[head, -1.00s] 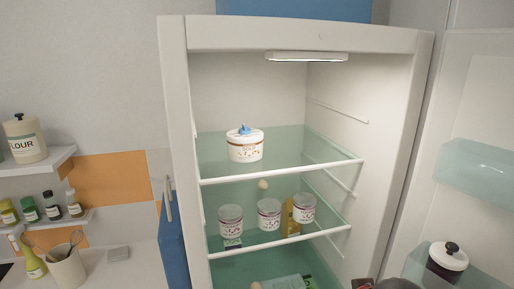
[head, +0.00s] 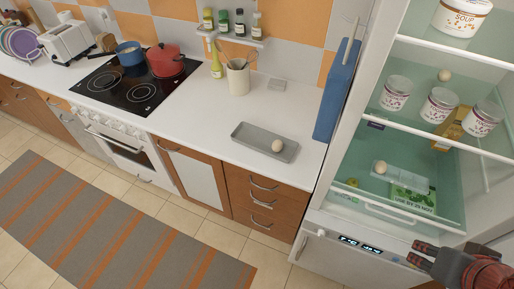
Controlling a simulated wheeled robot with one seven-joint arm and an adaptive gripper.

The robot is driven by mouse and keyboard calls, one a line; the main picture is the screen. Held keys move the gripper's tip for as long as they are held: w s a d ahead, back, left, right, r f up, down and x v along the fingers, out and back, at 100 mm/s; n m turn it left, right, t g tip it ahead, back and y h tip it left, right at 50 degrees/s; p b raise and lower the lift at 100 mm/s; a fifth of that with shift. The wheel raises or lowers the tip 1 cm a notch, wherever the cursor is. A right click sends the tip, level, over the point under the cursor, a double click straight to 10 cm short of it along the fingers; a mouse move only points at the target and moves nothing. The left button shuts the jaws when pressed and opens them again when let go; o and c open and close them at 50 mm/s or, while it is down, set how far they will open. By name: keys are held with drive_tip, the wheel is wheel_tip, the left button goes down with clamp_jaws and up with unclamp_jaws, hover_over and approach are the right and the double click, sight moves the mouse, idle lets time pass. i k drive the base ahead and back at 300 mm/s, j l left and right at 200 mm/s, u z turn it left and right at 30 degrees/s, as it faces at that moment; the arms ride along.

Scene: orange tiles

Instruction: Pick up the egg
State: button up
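One pale egg (head: 278,146) lies on a grey tray (head: 250,139) on the white counter. A second egg (head: 381,167) is low in the open fridge, by a clear container (head: 408,177). A third egg (head: 444,75) is on the fridge shelf behind the jars. My gripper (head: 412,252) is at the lower right, in front of the fridge's lower part, away from all three eggs. Its two dark fingertips are apart with nothing between them.
Several jars (head: 395,93) stand on the fridge's middle shelf, and a soup tub (head: 461,16) is above. A blue board (head: 337,90) stands between counter and fridge. A utensil pot (head: 238,77) and a red pot (head: 165,60) are farther left. The counter around the tray is clear.

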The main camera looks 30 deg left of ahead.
sight(277, 146)
drive_tip(key=k+u, duration=0.1)
drive_tip(key=u, duration=1.15)
drive_tip(key=i+l, duration=0.3)
drive_tip(key=i+l+u, duration=0.15)
drive_tip(key=i+l, duration=0.15)
drive_tip(key=l, duration=0.2)
